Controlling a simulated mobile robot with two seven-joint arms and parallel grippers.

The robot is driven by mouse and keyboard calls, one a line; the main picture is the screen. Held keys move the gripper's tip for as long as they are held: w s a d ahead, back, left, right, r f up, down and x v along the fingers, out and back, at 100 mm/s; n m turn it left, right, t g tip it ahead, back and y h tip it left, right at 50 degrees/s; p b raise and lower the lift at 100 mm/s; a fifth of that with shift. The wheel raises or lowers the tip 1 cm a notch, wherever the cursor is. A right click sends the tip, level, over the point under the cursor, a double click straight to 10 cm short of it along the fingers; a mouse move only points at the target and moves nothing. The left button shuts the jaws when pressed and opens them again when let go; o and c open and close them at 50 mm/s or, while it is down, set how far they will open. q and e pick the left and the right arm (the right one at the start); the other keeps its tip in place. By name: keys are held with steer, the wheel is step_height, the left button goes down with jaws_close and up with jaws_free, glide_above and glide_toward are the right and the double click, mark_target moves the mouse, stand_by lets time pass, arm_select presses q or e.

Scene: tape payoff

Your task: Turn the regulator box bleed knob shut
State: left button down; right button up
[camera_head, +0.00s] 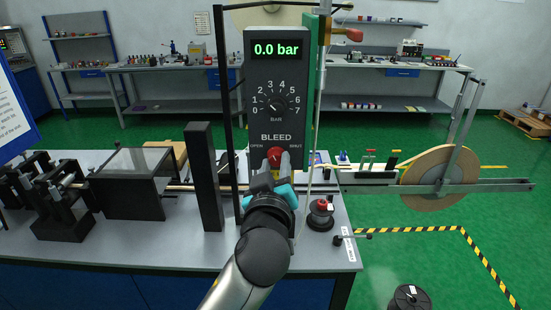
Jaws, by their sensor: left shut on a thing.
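The dark grey regulator box (275,122) stands upright in the middle of the head view. Its green display (276,50) reads 0.0 bar, above a round BAR dial (277,103). Below, the label BLEED has OPEN at left and SHUT at right. The red bleed knob (274,155) sits under the label. My left gripper (277,163) reaches up from below and is shut on the knob, its fingers covering the knob's lower part. I cannot tell which way the knob points. My right gripper is not in view.
A black post (203,175) stands close left of the box, with black machine parts (62,195) farther left on the bench (170,243). A red-topped button (321,212) stands right of my gripper. A large tape reel (438,177) is at the right.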

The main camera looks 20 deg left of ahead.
arm_select(q)
steer(key=m+p, duration=0.2)
steer(key=m, duration=0.1)
steer(key=shift+r+m, duration=0.15)
steer(key=shift+m, duration=0.15)
steer(key=m+p, duration=0.2)
steer(key=m, duration=0.1)
steer(key=shift+g+p, duration=0.35)
steer(key=shift+g, duration=0.05)
steer(key=m+p, duration=0.2)
steer(key=m, duration=0.1)
steer(key=shift+m+y, duration=0.3)
steer(key=shift+m, duration=0.1)
steer(key=shift+m+p, duration=0.45)
steer(key=shift+m, duration=0.85)
steer(key=c, duration=0.5)
jaws_free()
